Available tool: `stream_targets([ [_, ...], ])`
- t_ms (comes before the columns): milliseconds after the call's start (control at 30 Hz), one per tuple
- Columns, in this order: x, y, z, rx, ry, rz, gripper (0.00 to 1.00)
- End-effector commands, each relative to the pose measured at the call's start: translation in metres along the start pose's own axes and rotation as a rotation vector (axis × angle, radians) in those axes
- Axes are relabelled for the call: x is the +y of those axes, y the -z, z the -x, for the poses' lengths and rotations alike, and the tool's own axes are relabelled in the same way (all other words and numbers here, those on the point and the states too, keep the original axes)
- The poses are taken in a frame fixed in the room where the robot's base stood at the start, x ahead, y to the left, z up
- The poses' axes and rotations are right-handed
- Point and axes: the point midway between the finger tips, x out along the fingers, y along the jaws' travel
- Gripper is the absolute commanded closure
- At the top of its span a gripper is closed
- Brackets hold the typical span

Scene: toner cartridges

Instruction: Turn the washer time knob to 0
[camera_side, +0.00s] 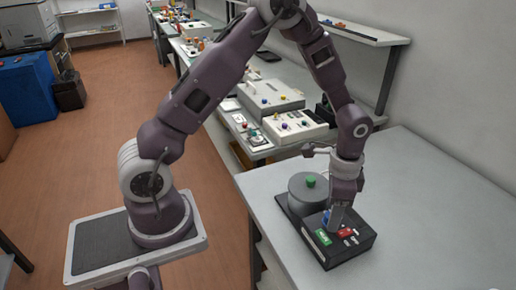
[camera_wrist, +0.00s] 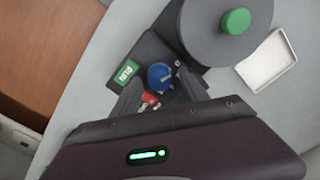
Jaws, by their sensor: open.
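The washer is a dark box (camera_side: 334,250) on the grey table, with a grey round drum (camera_side: 308,190) at its back left that has a green knob (camera_side: 310,181) on top. In the wrist view the drum (camera_wrist: 196,38) and its green knob (camera_wrist: 236,21) show at the top. A blue knob (camera_wrist: 160,75) stands on the panel between my fingertips, near a green button (camera_wrist: 125,71) and a red button (camera_wrist: 150,99). My gripper (camera_wrist: 163,88) is open and points down, one finger either side of the blue knob. Contact with the knob and its dial setting cannot be told.
A white tray (camera_wrist: 267,60) lies beside the drum in the wrist view. The table (camera_side: 430,200) is bare to the right of the washer. A bench with several devices (camera_side: 270,95) and a wall shelf (camera_side: 365,33) stand behind.

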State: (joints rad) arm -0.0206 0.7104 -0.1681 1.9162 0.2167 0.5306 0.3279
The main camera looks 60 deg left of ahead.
Motion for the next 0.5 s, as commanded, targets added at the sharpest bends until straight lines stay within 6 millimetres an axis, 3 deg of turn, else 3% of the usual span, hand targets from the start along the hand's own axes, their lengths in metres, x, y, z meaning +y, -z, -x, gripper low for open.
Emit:
stream_targets([
  [300,-0.001,0.000,0.000,0.002,-0.002,-0.992,0.48],
  [500,-0.002,0.001,0.054,0.001,0.006,-0.999,0.48],
])
